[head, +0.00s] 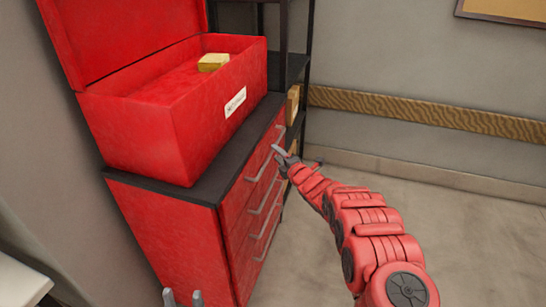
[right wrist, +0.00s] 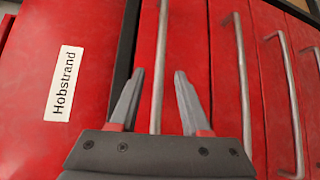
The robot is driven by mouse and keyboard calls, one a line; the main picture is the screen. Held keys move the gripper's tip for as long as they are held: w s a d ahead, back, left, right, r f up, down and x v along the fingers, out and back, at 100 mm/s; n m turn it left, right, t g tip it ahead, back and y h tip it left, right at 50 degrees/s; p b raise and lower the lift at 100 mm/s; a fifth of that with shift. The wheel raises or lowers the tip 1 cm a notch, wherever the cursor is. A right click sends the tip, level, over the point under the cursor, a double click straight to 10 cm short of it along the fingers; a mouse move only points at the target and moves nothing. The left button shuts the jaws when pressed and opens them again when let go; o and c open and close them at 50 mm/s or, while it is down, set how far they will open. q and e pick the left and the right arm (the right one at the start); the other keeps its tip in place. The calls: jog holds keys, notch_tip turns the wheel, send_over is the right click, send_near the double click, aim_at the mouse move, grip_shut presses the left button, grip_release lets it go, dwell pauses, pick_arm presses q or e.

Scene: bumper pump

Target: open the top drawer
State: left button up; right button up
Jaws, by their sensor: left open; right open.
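The red drawer cabinet (head: 165,235) has several drawers with grey bar handles. The top drawer's handle (head: 262,168) is the uppermost; it also shows in the right wrist view (right wrist: 161,40). The top drawer (right wrist: 187,40) looks shut. My right gripper (head: 279,153) is open at that handle. In the right wrist view its fingertips (right wrist: 160,74) lie on either side of the handle bar; I cannot tell how deep they reach around it. My left gripper (head: 183,298) is open and empty at the bottom edge of the head view, its tips only showing.
An open red toolbox (head: 150,130) with a yellow block (head: 213,62) and a white label stands on the cabinet's dark top (head: 205,190). A dark shelf rack (head: 293,65) stands behind. The floor (head: 470,240) right of the cabinet is clear.

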aim_at(273, 151)
jog(key=w+b, duration=0.1)
jog(key=b, duration=0.1)
jog(key=w+a+f+b, duration=0.1)
jog(key=b, duration=0.1)
jog(key=shift+w+a+f, duration=0.15)
jog(key=shift+w+a, duration=0.05)
jog(key=shift+a, duration=0.05)
jog(key=shift+w+a+r+b, duration=0.15)
jog(key=shift+w+b, duration=0.3)
jog(key=shift+b, duration=0.45)
jog(key=shift+r, duration=0.2)
jog(key=shift+w, duration=0.1)
jog(key=shift+c, duration=0.2)
grip_shut()
